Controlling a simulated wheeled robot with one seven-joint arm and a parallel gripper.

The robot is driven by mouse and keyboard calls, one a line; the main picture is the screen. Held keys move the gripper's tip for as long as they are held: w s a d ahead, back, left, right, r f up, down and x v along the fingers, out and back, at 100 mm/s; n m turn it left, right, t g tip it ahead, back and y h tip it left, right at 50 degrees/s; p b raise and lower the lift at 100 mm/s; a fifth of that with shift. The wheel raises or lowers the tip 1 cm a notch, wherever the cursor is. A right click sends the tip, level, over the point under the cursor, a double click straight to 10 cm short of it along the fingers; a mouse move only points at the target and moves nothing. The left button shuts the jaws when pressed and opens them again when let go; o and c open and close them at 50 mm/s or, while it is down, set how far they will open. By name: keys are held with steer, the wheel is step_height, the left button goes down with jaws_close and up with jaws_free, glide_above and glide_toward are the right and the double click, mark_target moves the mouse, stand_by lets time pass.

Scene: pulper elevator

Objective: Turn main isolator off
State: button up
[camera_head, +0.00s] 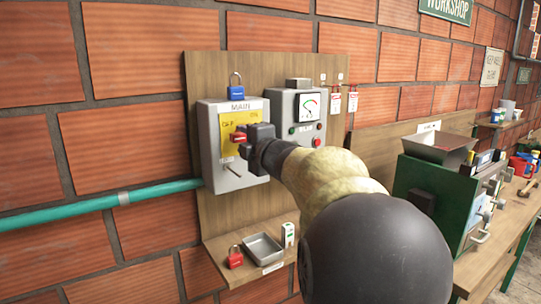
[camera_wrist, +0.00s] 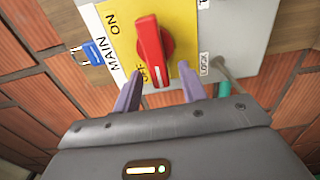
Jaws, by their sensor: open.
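The main isolator is a grey box (camera_head: 226,168) on a wooden backboard, with a yellow plate (camera_head: 229,125) marked OFF and ON. Its red rotary handle (camera_head: 238,137) shows large in the wrist view (camera_wrist: 152,48). There the handle runs up and down the picture, its lower end, with a pale line, beside the OFF lettering. The ON lettering is at the upper left. My gripper (camera_wrist: 160,90) is open, its two fingers on either side of the handle's lower end, with gaps. In the head view my gripper (camera_head: 247,141) partly hides the box's right side.
A blue padlock (camera_head: 236,92) hangs above the box. A grey meter panel (camera_head: 303,115) stands close on its right. A shelf below holds a red padlock (camera_head: 235,257) and a metal tray (camera_head: 264,247). A green machine (camera_head: 437,185) is right of my arm.

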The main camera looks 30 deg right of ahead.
steer(key=s, duration=1.4)
steer(key=shift+s+d, duration=0.3)
steer(key=w+a+f+m+g+h+p, duration=0.2)
steer(key=f+m+g+p, duration=0.1)
steer(key=f+m, duration=0.4)
steer(key=w+a+f+m+g+h+p, duration=0.1)
steer(key=a+f+m+g+p, duration=0.2)
steer(key=f+m, duration=0.4)
steer(key=s+a+f+m+g+y+p, duration=0.2)
steer(key=s+a+f+m+g+p, duration=0.2)
steer(key=s+a+f+g, duration=0.5)
steer(key=s+a+f, duration=0.2)
steer(key=s+f, duration=0.2)
steer(key=f, duration=0.1)
steer(key=shift+f+m, duration=0.15)
steer(key=shift+m, duration=0.15)
